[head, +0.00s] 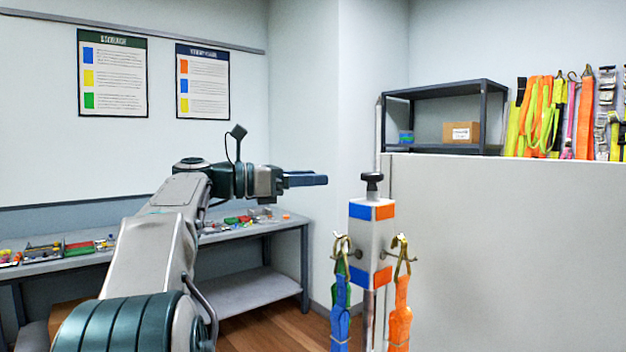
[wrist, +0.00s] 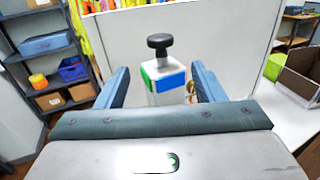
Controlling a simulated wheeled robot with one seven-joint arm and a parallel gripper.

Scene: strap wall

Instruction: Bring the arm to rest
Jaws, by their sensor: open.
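My gripper (head: 306,180) is extended to the right in the head view, level and in the air, to the left of the strap post. In the wrist view my gripper (wrist: 160,88) has its two blue fingers spread apart, with nothing held between them. The post (head: 371,240) has a black knob (head: 372,181) on top and blue and orange patches. It also shows between the fingers in the wrist view (wrist: 166,98), beyond the gripper. A blue strap (head: 340,318) and a green strap (head: 341,270) hang on its left hook. An orange strap (head: 400,315) hangs on its right hook.
A white partition (head: 510,240) stands right of the post. A dark shelf (head: 445,90) with a cardboard box (head: 461,132) and hanging straps (head: 541,115) are behind it. A workbench (head: 262,230) with small parts runs along the left wall, behind my arm.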

